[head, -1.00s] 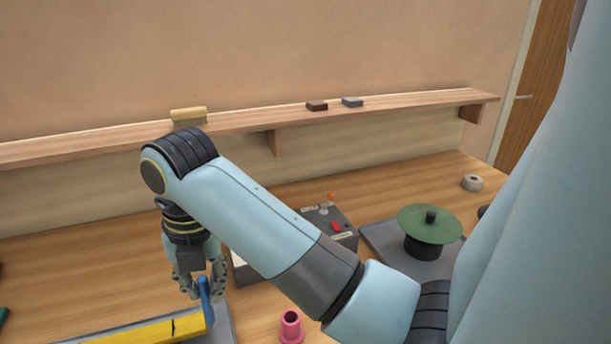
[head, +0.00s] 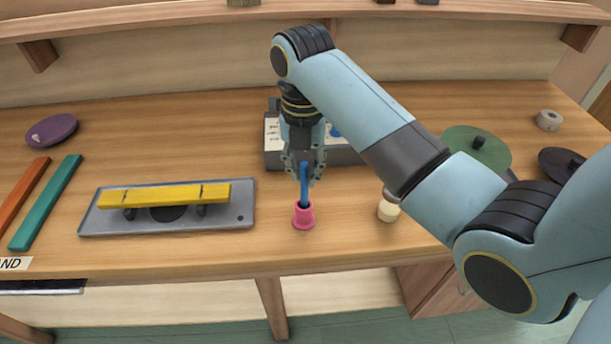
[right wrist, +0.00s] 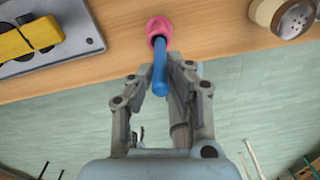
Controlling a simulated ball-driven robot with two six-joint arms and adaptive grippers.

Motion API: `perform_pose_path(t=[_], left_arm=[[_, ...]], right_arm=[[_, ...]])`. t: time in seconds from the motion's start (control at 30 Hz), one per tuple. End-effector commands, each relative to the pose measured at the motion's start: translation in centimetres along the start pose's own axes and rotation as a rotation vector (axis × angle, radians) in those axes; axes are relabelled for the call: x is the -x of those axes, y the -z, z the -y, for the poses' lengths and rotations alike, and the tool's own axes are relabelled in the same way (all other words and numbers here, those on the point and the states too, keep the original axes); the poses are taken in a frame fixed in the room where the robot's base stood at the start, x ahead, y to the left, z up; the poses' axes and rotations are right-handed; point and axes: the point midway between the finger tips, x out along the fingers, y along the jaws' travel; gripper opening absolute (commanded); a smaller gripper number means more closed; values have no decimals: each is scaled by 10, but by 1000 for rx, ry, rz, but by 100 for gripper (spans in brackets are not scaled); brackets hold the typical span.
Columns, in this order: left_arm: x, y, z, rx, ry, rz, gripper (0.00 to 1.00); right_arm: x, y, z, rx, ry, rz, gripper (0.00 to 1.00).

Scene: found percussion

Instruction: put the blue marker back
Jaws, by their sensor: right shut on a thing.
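The blue marker (head: 304,185) stands near upright in my right gripper (head: 304,167), which is shut on its upper part. Its lower end is at the mouth of a small pink holder (head: 303,217) near the table's front edge. I cannot tell how far it is inside. In the right wrist view, the blue marker (right wrist: 160,72) runs from between the fingers (right wrist: 161,88) to the pink holder (right wrist: 158,28). My left gripper is not in view.
A yellow bar (head: 165,195) on a grey plate (head: 230,221) lies left of the holder. A cream-topped shaker (head: 388,211) stands to its right. A grey control box (head: 278,159) is behind my right gripper. A green disc (head: 462,144) is farther right.

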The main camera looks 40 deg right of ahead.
Motion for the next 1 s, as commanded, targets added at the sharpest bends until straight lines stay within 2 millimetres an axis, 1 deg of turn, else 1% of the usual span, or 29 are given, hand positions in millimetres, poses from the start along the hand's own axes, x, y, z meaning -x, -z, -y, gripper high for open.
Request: perform_pose_path(t=[0.1,0.2,0.57,0.6,0.77,1.0], left_arm=[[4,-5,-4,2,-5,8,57],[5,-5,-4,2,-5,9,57],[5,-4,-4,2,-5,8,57],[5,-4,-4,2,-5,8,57],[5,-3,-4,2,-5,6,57],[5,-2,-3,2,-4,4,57]], right_arm=[[-19,1,0,0,3,-4,0],[-29,1,0,0,1,-2,0],[-33,0,0,0,1,-1,0],[-34,0,0,0,0,0,18],[-34,0,0,0,0,0,38],[-33,0,0,0,0,0,38]])
